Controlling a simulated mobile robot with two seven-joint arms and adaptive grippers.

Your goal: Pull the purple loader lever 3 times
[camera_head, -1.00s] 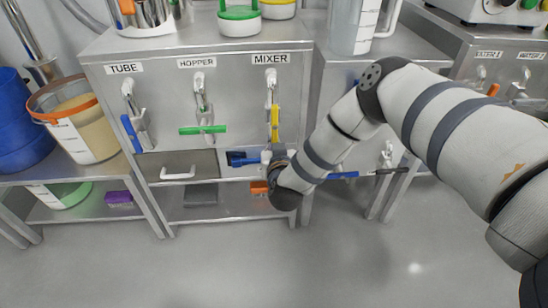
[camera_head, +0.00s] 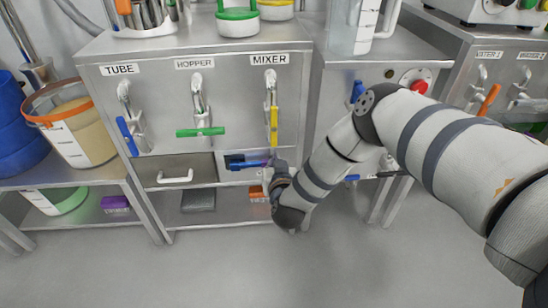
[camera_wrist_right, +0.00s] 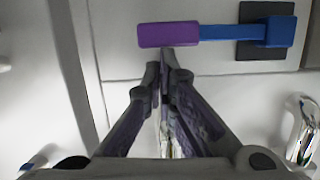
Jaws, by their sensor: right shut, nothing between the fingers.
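The purple loader lever has a purple handle (camera_wrist_right: 168,35) on a blue arm (camera_wrist_right: 222,33) that runs sideways from a dark mount (camera_wrist_right: 265,48) in the right wrist view. In the head view the lever (camera_head: 248,163) lies about level across the front of the cabinet, below the yellow mixer lever. My right gripper (camera_wrist_right: 165,65) is shut and empty. In the wrist view its fingertips lie just below the purple handle, close to it; I cannot tell whether they touch. In the head view my right arm partly hides the fingers. My left gripper is not in view.
Blue (camera_head: 126,136), green (camera_head: 200,132) and yellow (camera_head: 274,126) levers hang under the TUBE, HOPPER and MIXER labels. A red button (camera_head: 415,81) is at right. The floor in front is clear.

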